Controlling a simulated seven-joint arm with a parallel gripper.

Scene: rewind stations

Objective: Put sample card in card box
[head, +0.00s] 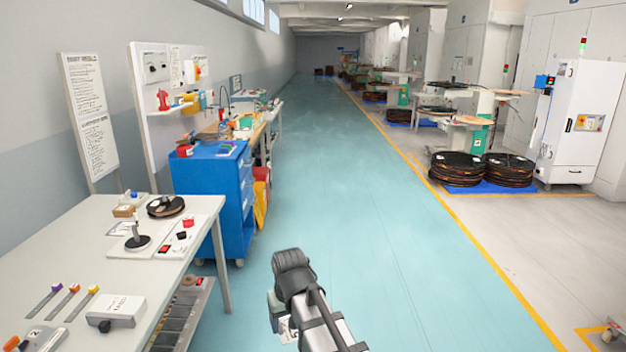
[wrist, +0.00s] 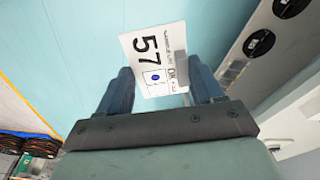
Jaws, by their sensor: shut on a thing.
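The sample card, a white card printed "57" with a small blue mark, shows in the wrist view (wrist: 147,47). My gripper (wrist: 163,88) is shut on it, with one dark blue finger at each side, and the card juts out beyond the fingertips. In the head view my gripper (head: 282,325) is over the aisle floor, right of the white table, and the card (head: 289,330) is partly hidden by my arm. A white box with printed text (head: 120,306) lies on the table's near part; its print is too small to read, so I cannot tell if it is the card box.
The white table (head: 60,262) also holds several colored-tipped tools (head: 72,302), a black reel (head: 165,206) and a small stand (head: 137,240). A shelf (head: 182,315) is under its right edge. A blue cabinet (head: 215,195) stands behind. The teal aisle is clear.

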